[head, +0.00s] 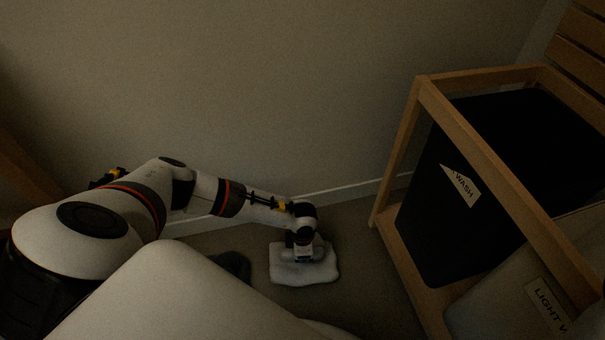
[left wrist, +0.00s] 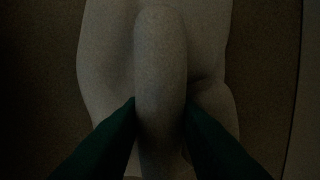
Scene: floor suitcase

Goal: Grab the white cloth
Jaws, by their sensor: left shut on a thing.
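The white cloth (head: 290,272) lies on the floor near the wall in the head view, spread in a soft, low heap. My left gripper (head: 304,255) reaches straight down onto it from above. In the left wrist view the cloth (left wrist: 105,70) fills the middle, with a raised fold standing up between the dark fingers. My left gripper (left wrist: 160,115) is shut on that fold, one finger on each side. The rest of the cloth appears to lie on the floor. My right gripper is in neither view.
A wooden laundry rack (head: 473,132) stands at the right, holding a black bag (head: 430,225) and a light bag (head: 500,295), both labelled. A dark object (head: 236,264) lies left of the cloth. The wall (head: 280,100) is close behind. Bare floor (head: 365,270) shows between cloth and rack.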

